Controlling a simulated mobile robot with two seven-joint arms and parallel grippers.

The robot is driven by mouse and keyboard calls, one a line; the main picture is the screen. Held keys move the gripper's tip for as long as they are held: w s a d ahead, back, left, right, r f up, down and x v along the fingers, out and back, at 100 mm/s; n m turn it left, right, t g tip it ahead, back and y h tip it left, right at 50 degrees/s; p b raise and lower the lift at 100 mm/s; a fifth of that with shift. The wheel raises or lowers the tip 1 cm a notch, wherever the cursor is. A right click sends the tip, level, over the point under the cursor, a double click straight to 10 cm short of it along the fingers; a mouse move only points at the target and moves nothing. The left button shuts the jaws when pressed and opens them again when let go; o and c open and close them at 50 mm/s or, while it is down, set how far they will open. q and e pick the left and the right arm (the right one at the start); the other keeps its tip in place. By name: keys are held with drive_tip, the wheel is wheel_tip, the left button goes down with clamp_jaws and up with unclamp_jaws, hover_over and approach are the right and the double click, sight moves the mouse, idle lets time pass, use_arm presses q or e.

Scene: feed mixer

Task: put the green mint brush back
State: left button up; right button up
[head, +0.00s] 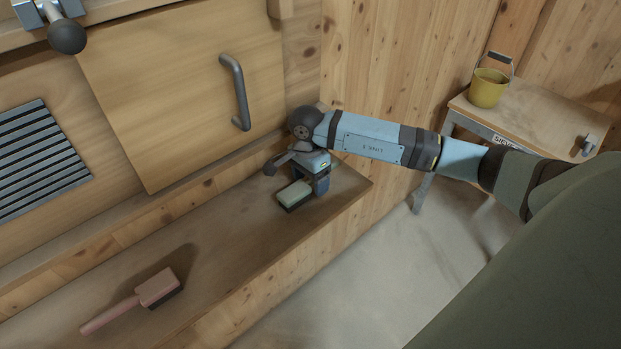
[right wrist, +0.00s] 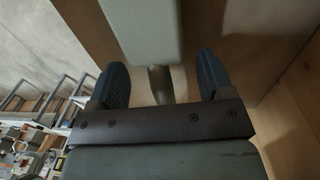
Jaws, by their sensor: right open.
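The mint green brush (head: 294,194) lies on the wooden ledge near its right end, its pale green block over dark bristles. In the right wrist view its green head (right wrist: 140,28) is at the top, and its handle (right wrist: 160,84) runs down between the two fingers. My right gripper (head: 314,178) is at the brush, with its arm coming in from the right. In the right wrist view its dark blue fingers (right wrist: 163,78) stand apart on both sides of the handle, with gaps to it. In the head view the gripper hides the handle. My left gripper is not in view.
A pink brush (head: 140,298) lies on the ledge (head: 215,255) at lower left. Behind it are a wooden panel with a grey handle (head: 236,92), a louvred vent (head: 38,145) and a dark knob (head: 67,37). A yellow bucket (head: 488,88) stands on a small table at right.

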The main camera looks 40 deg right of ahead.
wheel_tip(320, 180, up, 12)
drive_tip(key=w+b, duration=0.1)
drive_tip(key=shift+b, duration=0.4)
idle(0.6)
